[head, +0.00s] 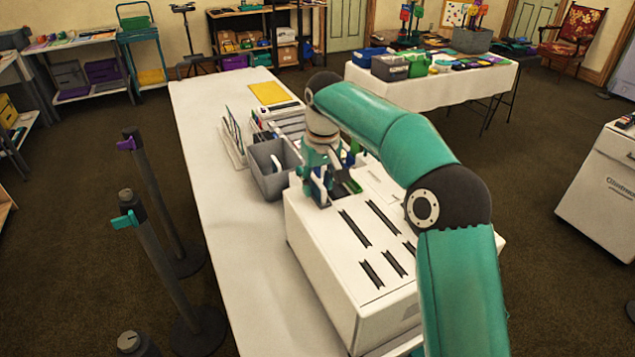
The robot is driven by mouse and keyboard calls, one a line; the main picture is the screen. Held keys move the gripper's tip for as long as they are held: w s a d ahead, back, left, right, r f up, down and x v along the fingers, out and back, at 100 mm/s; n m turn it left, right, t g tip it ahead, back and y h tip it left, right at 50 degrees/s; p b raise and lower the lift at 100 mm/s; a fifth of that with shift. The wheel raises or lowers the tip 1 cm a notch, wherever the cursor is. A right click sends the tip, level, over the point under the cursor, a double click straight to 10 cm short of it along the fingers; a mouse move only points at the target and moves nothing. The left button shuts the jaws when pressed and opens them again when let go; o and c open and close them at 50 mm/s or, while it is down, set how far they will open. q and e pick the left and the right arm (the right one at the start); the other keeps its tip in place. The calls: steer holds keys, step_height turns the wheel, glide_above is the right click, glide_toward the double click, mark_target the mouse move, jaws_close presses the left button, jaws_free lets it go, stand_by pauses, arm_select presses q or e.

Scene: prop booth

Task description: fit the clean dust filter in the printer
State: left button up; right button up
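The printer (335,285) is a large white box on the white-covered table, with several dark slots in its top. My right gripper (319,187) points down at the far left part of the printer's top, over or in a dark opening there. Dark blue and green parts show at and beside the fingers, and I cannot tell whether they belong to a filter or to the printer. The arm and the gripper's own body hide the fingertips and part of the opening, so its grip is unclear. I cannot make out a clean dust filter for certain. My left gripper is not in view.
A grey bin (268,182) with a pale looped item stands against the printer's far left side. Behind it are a small rack (234,142) and a yellow sheet (269,93). The table's left strip (232,245) is bare. Dark posts (160,200) stand left of the table.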

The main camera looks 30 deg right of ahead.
steer(key=shift+s+r, duration=0.2)
steer(key=shift+r, duration=1)
steer(key=shift+s+r, duration=0.15)
steer(key=shift+r, duration=1.1)
steer(key=shift+s+r, duration=0.2)
steer(key=shift+r, duration=1)
